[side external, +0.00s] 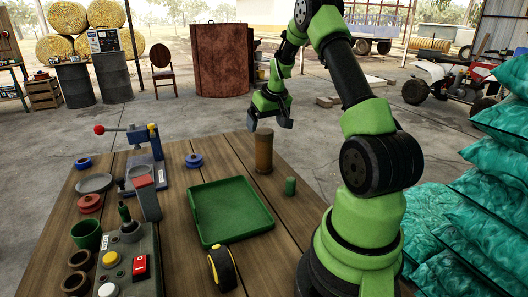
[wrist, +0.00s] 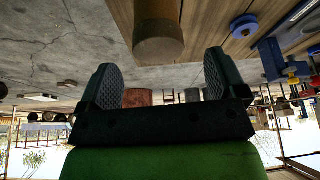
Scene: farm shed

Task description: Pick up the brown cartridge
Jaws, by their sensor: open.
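The brown cartridge (side external: 264,151) is a tall cylinder standing upright on the wooden table, behind the right back corner of the green tray (side external: 229,213). In the wrist view the brown cartridge (wrist: 158,28) shows at the top centre with its round end facing me, beyond the fingertips and roughly centred between them. My gripper (side external: 268,117) is above and close to the cartridge in the side view, tilted. In the wrist view my gripper (wrist: 162,75) has its two fingers wide apart with nothing between them.
A short green cylinder (side external: 290,186) stands right of the cartridge. A blue spool (side external: 194,160) lies to its left. A lever press (side external: 146,168), a control box (side external: 124,258) and several rings and cups fill the table's left side.

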